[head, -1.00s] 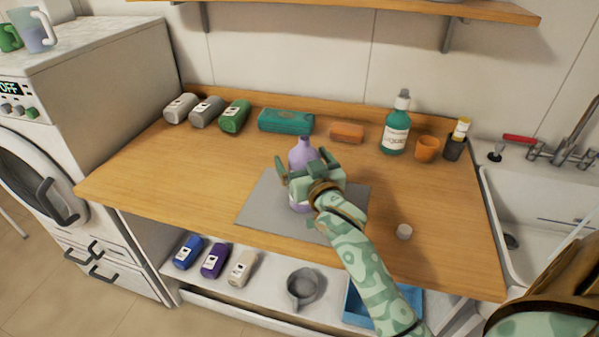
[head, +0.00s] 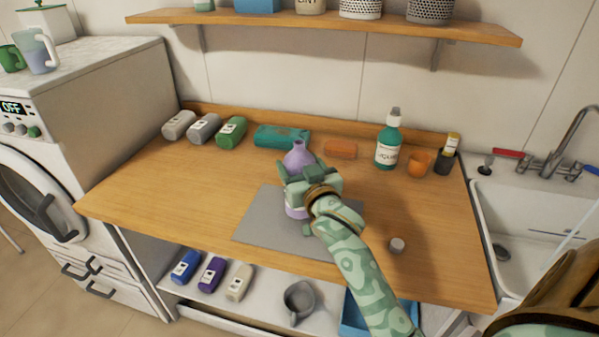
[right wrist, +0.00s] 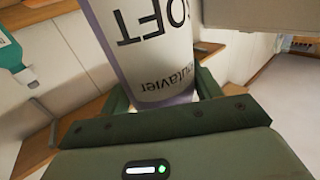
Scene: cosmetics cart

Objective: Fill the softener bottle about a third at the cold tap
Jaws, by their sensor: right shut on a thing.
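The lilac softener bottle (head: 299,157) stands upright at the grey mat on the wooden counter, its narrow neck on top. My right gripper (head: 300,187) is shut on the middle of the bottle and hides part of its body. In the right wrist view, the bottle's white label (right wrist: 150,45) with "SOFT" fills the space between the fingers. My left gripper is out of view.
The white sink (head: 535,215) adjoins the counter's right edge. A teal pump bottle (head: 388,145), an orange cup (head: 418,164) and a dark holder (head: 446,160) stand near it. Several bottles and a teal bundle (head: 282,137) line the back. The counter's left front is clear.

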